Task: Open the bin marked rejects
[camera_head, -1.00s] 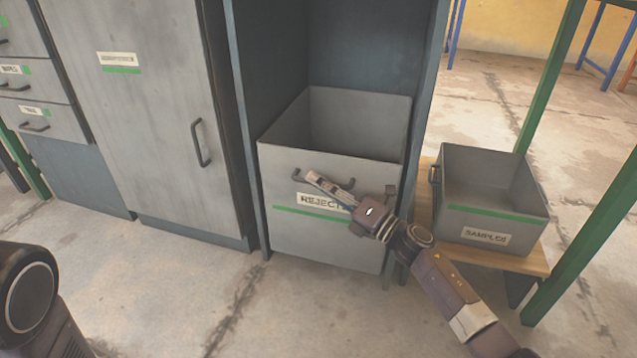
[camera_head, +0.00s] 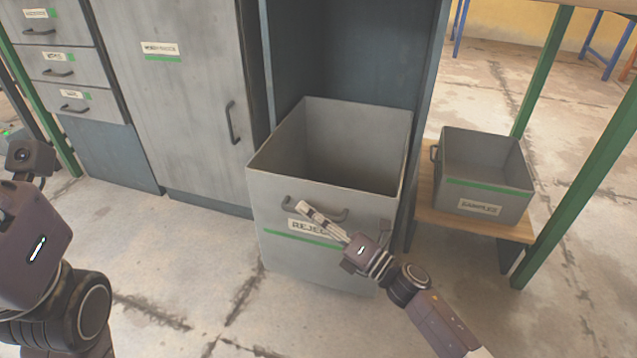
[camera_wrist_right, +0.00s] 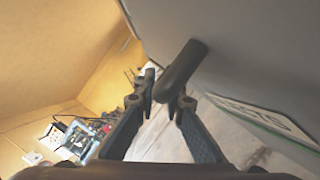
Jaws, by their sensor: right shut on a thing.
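The rejects bin (camera_head: 280,195) is a grey, open-topped box with a green stripe and a partly covered "REJECTS" label. It stands well out of its cabinet bay, and its inside looks empty. My right gripper (camera_head: 304,209) is at the bin's front, shut on the dark bar handle (camera_head: 335,214). In the right wrist view the handle (camera_wrist_right: 183,70) runs between the two fingers, beside the grey bin front (camera_wrist_right: 225,45). My left arm shows at the left edge, with its hand housing in view; its fingers cannot be made out.
A grey samples box (camera_head: 480,205) stands on a wooden shelf (camera_head: 440,222) at the right, beside green posts (camera_head: 575,190). A closed cabinet door (camera_head: 195,110) and several drawers (camera_head: 70,70) are at the left. The concrete floor (camera_head: 190,270) before the bin is clear.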

